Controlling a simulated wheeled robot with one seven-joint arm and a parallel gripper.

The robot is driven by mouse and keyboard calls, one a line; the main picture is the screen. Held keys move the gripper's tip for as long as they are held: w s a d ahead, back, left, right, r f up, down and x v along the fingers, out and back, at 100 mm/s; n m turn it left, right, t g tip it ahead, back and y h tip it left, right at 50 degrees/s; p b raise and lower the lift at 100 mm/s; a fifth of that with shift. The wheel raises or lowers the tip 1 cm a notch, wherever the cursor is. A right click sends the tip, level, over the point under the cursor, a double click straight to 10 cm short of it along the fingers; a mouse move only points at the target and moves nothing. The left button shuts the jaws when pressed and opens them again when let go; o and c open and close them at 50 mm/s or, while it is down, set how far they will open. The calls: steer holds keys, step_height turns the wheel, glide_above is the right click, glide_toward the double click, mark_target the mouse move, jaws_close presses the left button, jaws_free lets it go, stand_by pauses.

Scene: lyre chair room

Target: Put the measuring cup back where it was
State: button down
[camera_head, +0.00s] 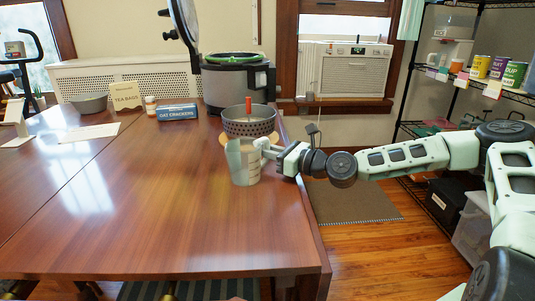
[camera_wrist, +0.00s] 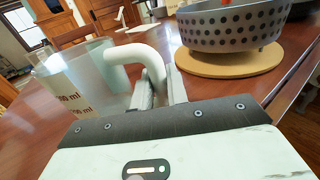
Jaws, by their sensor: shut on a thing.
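The measuring cup (camera_head: 242,163) is a clear, see-through jug with a white handle, upright over the wooden table near its right edge. In the wrist view the cup (camera_wrist: 85,85) shows dark red "ml" marks. My gripper (camera_head: 270,150) reaches in from the right and is shut on the cup's handle; the handle and fingers also show in the wrist view (camera_wrist: 155,85). I cannot tell whether the cup's base touches the table.
A perforated metal basket (camera_head: 248,121) on a round wooden board (camera_wrist: 225,62) stands just behind the cup. A pressure cooker (camera_head: 232,80), a cracker box (camera_head: 178,112) and a tea bags box (camera_head: 126,95) stand farther back. The table's front and middle (camera_head: 150,215) are clear.

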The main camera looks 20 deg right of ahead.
steer(key=c, duration=1.4)
jaws_free()
steer(key=shift+r, duration=0.1)
steer(key=p+v, duration=0.1)
steer(key=v, duration=1.1)
steer(key=shift+d, duration=0.15)
